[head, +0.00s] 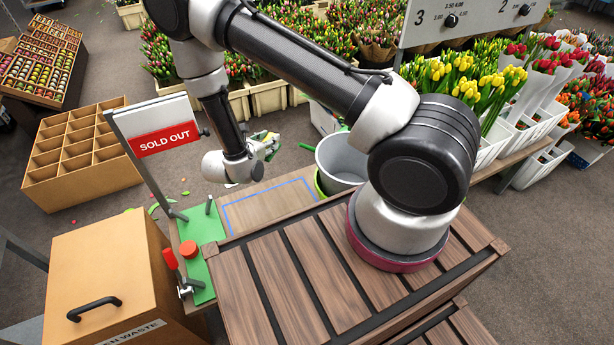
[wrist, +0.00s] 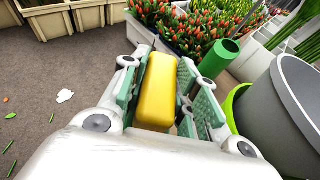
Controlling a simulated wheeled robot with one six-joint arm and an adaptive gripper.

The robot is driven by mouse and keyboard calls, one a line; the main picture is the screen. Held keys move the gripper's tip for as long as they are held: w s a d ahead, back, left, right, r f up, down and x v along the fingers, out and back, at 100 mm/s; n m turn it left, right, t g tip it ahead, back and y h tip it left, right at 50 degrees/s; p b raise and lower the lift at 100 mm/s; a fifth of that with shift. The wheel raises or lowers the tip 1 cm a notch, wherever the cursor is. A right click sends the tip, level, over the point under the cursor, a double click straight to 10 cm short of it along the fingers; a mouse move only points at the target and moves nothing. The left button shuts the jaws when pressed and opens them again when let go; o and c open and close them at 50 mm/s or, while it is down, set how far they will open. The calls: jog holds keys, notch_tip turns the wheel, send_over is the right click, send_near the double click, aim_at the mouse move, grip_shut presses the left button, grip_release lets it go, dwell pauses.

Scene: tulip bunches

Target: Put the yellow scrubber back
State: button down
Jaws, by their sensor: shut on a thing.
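My gripper (wrist: 171,95) is shut on the yellow scrubber (wrist: 158,90), which sits between the green-padded fingers in the wrist view. In the head view my gripper (head: 266,143) is held out beyond the wooden bench, left of the grey bucket. The scrubber is hard to make out in the head view. A green tube (wrist: 219,58), open at the top, stands just beyond the right finger in the wrist view.
A grey bucket (head: 342,160) in a green holder stands right of my gripper; it also shows in the wrist view (wrist: 290,110). A blue-outlined wooden surface (head: 268,206) is clear. A "SOLD OUT" sign (head: 163,138), a waste bin (head: 110,270) and tulip crates (head: 268,97) stand around.

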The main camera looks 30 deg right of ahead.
jog(key=s+f+m+g, duration=0.1)
jog(key=s+f, duration=0.1)
jog(key=f, duration=0.3)
jog(key=s+a+f+m+g+h, duration=0.1)
jog(key=f, duration=0.5)
jog(key=s+f+m+g+h, duration=0.1)
jog(key=s+f, duration=0.1)
jog(key=f, duration=0.3)
jog(key=shift+s+a+f, duration=0.3)
jog(key=shift+s+f, duration=0.05)
jog(key=shift+f, duration=0.05)
jog(key=shift+d+m+g, duration=0.25)
jog(key=shift+m+g, duration=0.05)
jog(key=w+d, duration=0.2)
jog(key=d, duration=0.3)
jog(key=w+d, duration=0.2)
jog(key=d, duration=0.3)
jog(key=w+d, duration=0.2)
jog(key=d, duration=0.3)
jog(key=shift+w+d, duration=0.25)
jog(key=shift+d, duration=0.15)
jog(key=shift+d+f, duration=0.15)
jog(key=shift+f, duration=1.65)
jog(key=shift+f, duration=0.1)
jog(key=c, duration=1.1)
grip_release()
jog(key=shift+w, duration=0.1)
